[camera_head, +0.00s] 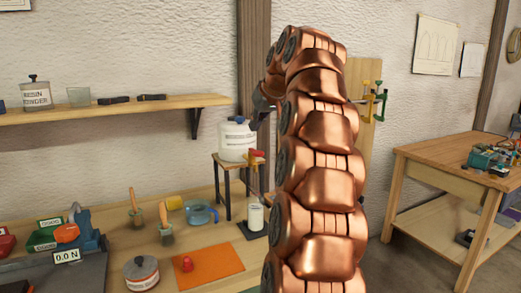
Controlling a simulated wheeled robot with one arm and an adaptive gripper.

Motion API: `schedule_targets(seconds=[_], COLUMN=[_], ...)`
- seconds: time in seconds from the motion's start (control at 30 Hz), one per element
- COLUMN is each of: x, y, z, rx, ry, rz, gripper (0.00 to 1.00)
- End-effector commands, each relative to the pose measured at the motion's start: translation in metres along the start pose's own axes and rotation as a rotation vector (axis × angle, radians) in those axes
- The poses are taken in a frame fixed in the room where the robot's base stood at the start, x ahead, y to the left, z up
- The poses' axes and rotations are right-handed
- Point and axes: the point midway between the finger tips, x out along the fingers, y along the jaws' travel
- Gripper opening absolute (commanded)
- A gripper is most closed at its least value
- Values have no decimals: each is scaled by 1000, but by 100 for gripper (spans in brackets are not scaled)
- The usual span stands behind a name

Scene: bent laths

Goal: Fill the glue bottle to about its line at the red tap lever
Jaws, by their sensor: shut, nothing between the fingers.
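A white tank (236,140) with a blue cap stands on a small wooden stand at the wall. The red tap lever (257,154) shows at its lower right front. The glue bottle (256,217), pale and upright, stands on a dark pad below the tap. Its fill line and exact level are too small to read. My gripper (257,117) is shut and empty, just above and right of the tank, higher than the red lever. My copper arm hides part of the gripper and what lies right of the bottle.
An orange mat (209,267) with a red knobbed piece, a lidded tin (141,272), two brushes in pots and a blue jug (200,213) stand left of the bottle. A wall shelf (120,109) juts out at upper left. A wooden side table (450,157) stands right.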

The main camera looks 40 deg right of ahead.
Motion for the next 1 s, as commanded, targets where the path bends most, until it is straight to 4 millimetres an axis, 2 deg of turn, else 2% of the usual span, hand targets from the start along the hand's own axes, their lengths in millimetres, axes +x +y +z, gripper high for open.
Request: schedule_targets(seconds=[0.03, 0.1, 0.27, 0.73, 1.0], x=[-1, -6, -14, -12, 11], y=[15, 29, 46, 48, 50], z=[-3, -7, -11, -12, -13], rx=[7, 10, 12, 12, 12], ry=[16, 37, 64, 66, 63], rz=[17, 35, 59, 62, 62], gripper=[0, 0, 0, 0, 0])
